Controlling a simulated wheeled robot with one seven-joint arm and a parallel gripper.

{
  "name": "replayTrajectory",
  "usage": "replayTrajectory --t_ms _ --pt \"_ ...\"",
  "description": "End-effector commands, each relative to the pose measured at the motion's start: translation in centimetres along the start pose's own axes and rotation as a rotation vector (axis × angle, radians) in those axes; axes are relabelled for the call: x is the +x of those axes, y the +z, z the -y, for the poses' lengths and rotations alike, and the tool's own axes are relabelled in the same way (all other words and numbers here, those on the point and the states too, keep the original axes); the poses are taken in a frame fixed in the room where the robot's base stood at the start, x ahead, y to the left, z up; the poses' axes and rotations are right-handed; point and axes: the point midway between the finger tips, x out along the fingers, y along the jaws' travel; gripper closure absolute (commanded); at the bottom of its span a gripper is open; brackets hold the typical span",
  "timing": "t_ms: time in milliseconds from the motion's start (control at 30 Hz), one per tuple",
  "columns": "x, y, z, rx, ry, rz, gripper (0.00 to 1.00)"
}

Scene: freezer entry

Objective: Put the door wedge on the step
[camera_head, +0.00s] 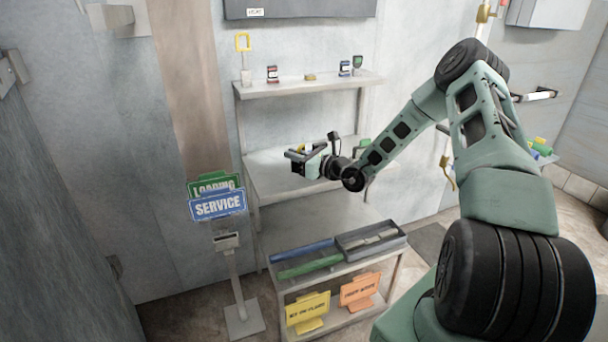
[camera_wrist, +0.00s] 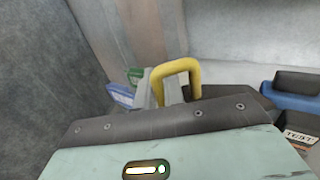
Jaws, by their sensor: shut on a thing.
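My gripper (camera_head: 297,159) reaches left in front of the grey shelf unit, above its middle shelf. It is shut on a dark thing, which I take to be the door wedge (camera_head: 298,154); it is small and its shape is unclear. The gripper body hides much there. A low grey two-level stand (camera_head: 345,272), perhaps the step, stands on the floor below.
The stand's top bears blue and green bars and a dark tray (camera_head: 372,240); yellow (camera_head: 308,313) and orange (camera_head: 360,290) signs stand lower. Small items line the upper shelf (camera_head: 300,88). The middle shelf (camera_head: 270,178) is mostly bare.

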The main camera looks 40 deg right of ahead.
Motion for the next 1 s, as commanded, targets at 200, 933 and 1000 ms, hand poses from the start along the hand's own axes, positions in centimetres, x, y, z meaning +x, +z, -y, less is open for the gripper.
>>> replayTrajectory --t_ms 200,933,1000 --pt "0.0 -2.2 0.0 -0.001 0.0 0.003 1.0" --pt "0.0 -6.0 -0.1 -0.001 0.0 0.001 0.7" --pt "0.0 -6.0 -0.1 -0.001 0.0 0.001 0.68"
